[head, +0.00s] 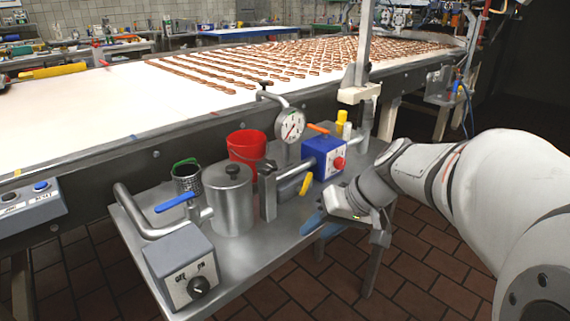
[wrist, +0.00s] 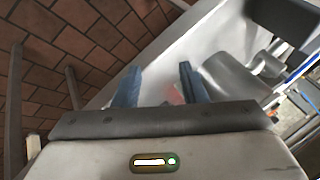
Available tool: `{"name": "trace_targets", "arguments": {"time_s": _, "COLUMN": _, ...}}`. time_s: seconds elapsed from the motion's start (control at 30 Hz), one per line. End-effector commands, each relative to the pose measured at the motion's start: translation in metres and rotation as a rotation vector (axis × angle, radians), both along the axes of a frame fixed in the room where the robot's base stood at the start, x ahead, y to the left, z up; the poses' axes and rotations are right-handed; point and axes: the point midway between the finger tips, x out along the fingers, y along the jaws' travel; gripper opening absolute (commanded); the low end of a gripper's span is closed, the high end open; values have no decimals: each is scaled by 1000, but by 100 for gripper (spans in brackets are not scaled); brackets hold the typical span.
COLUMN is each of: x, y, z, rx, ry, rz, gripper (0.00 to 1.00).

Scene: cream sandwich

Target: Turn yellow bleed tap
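My gripper (head: 318,226) is at the right front edge of the steel table, below and slightly right of the tap. In the wrist view my gripper (wrist: 158,82) has its two blue fingers apart, with nothing held between them. A blurred reddish patch (wrist: 175,95) shows between the fingers; I cannot tell what it is. I cannot make out the yellow tap in the wrist view.
The steel table (head: 255,268) also carries a blue box (head: 322,155) with a red knob, a steel canister (head: 230,205), a red bucket (head: 246,146), a gauge (head: 290,125) and a grey switch box (head: 182,266). A conveyor (head: 120,112) runs behind. Brick floor lies in front.

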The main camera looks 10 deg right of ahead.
Motion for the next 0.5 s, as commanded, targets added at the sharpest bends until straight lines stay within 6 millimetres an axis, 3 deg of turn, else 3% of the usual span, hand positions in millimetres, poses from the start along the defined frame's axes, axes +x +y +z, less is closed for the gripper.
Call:
{"name": "trace_targets", "arguments": {"time_s": 0.03, "x": 24, "y": -10, "z": -15, "rx": 73, "ry": -75, "rz": 0, "gripper": 38}}
{"name": "trace_targets", "arguments": {"time_s": 0.2, "x": 85, "y": -44, "z": 5, "rx": 233, "ry": -376, "rz": 19, "gripper": 38}}
{"name": "trace_targets", "arguments": {"time_s": 0.37, "x": 113, "y": -72, "z": 23, "rx": 280, "ry": -574, "rz": 14, "gripper": 38}}
{"name": "trace_targets", "arguments": {"time_s": 0.5, "x": 124, "y": -75, "z": 29, "rx": 288, "ry": -634, "rz": 15, "gripper": 38}}
